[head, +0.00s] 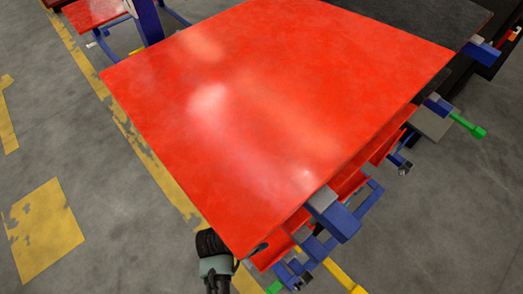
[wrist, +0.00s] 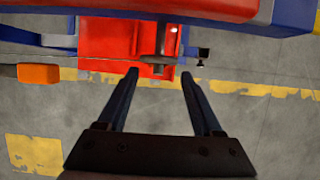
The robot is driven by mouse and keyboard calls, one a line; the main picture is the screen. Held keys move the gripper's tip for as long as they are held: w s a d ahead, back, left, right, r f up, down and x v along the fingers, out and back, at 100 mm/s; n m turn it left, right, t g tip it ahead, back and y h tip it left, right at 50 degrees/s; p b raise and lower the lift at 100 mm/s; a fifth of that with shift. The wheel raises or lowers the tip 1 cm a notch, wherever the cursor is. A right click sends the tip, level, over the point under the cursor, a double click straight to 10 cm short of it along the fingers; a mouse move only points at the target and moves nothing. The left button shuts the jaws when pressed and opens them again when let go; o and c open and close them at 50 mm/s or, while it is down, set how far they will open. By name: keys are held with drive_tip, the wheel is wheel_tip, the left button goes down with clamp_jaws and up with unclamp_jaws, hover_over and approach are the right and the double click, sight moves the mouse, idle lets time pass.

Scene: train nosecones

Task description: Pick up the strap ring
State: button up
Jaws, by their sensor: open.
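My gripper (wrist: 160,74) is open in the wrist view, its two dark fingers apart and nothing held between them. A grey disc on a short upright post (wrist: 160,57) shows just beyond the fingertips, between them in the picture, against a red surface. I cannot tell whether this is the strap ring or whether it touches the fingers. In the head view my dark wrist (head: 212,243) is at the lower front corner of a large red panel (head: 270,110); the fingers are not clear there. A small dark fitting (head: 257,249) sits at that corner.
Blue clamp-like brackets (head: 335,218) and lower red panels line the right edge of the large panel. A green handle (head: 468,126) sticks out at right. An orange block (wrist: 40,73) is at left in the wrist view. Grey floor with yellow markings (head: 43,228) is open at left.

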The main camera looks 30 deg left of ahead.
drive_tip(key=shift+w+x, duration=0.15)
drive_tip(key=shift+x, duration=1.2)
drive_tip(key=shift+w+x, duration=0.2)
drive_tip(key=shift+x, duration=1.15)
drive_tip(key=shift+a+r, duration=0.1)
drive_tip(key=shift+r, duration=0.1)
clamp_jaws()
